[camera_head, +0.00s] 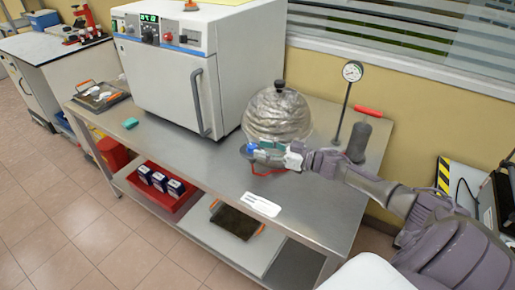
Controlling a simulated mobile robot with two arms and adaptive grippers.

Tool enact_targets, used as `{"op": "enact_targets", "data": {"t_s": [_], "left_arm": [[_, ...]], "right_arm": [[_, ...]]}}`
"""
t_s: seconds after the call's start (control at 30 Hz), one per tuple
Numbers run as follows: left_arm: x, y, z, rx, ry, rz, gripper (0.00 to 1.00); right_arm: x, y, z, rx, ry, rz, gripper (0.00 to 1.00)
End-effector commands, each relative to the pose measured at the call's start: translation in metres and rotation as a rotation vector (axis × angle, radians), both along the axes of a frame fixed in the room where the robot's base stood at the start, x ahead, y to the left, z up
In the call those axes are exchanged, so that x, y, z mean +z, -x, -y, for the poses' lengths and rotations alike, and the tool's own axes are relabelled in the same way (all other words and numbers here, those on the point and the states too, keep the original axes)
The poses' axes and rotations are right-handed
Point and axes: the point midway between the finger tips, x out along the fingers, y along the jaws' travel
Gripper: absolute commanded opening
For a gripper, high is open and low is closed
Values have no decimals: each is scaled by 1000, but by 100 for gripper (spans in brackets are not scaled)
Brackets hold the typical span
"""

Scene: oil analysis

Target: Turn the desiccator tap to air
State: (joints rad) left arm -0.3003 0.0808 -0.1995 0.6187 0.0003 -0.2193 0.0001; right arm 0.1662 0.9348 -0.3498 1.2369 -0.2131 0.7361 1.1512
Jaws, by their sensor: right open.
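The desiccator (279,112) is a rounded, silvery vessel with a dark knob on top, standing on the steel bench right of the white oven. My right arm reaches in from the right. My right gripper (249,150) is open at the front lower side of the desiccator and covers part of it. A small blue part shows at its fingertips; I cannot tell whether it is the tap or part of the gripper. The tap and its position cannot be made out. My left gripper is not in view.
A white oven (165,75) fills the bench's left part. A gauge (352,71) on a stand and a grey cylinder (359,142) stand right of the desiccator. A white label card (261,204) lies at the front edge. A red tray (158,190) with boxes sits below. The bench front is mostly clear.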

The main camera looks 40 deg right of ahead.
Motion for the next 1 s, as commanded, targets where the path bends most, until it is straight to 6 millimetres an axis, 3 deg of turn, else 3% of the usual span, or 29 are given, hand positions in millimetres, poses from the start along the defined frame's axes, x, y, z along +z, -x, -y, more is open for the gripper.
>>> {"op": "enact_targets", "data": {"t_s": [0.1, 0.4, 1.0], "left_arm": [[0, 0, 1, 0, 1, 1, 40], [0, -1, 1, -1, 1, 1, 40], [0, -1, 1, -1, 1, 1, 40]], "right_arm": [[0, 17, 15, -9, 4, -4, 56], [0, 45, 29, 0, 1, -2, 56], [0, 47, 29, 3, 0, -1, 56]]}}
